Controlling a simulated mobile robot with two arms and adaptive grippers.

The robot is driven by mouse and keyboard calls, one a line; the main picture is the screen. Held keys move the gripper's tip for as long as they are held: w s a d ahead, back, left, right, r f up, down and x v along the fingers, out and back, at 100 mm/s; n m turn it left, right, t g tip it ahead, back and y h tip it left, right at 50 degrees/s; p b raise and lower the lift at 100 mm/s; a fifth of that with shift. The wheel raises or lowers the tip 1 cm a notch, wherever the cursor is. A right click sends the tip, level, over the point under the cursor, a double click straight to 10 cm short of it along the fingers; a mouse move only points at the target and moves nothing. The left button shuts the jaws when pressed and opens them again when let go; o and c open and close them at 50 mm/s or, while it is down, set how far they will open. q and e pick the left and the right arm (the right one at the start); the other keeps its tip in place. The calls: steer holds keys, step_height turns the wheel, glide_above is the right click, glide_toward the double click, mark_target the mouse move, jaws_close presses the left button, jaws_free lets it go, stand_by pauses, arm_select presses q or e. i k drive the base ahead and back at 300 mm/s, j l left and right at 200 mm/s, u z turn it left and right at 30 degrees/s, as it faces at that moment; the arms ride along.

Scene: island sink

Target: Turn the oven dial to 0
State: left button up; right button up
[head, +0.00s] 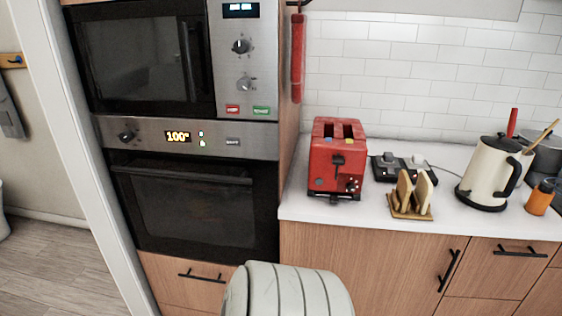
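The oven (195,205) is built into a tall wooden cabinet on the left of the head view, below a microwave. Its silver control panel (255,141) carries a dark round dial (127,136) at the left end. The lit display (178,137) beside the dial reads 100°. The dial's own marking is too small to read. The oven door is shut, with a long bar handle across its top. Neither of my grippers shows in the view. A pale rounded segmented shape at the bottom centre is likely part of me.
The microwave (140,58) has its own two knobs and red and green buttons. On the counter (300,211) to the right stand a red toaster (325,176), a bread rack (411,213) and a cream kettle (490,173). Wooden floor (55,270) shows at lower left.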

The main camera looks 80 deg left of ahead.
mark_target(126, 136)
steer(key=u, duration=2)
steer(key=k+j+u, duration=0.1)
steer(key=u, duration=0.25)
steer(key=k+j+u, duration=0.2)
steer(key=u, duration=0.15)
steer(key=k+j+u, duration=0.2)
steer(key=u, duration=0.15)
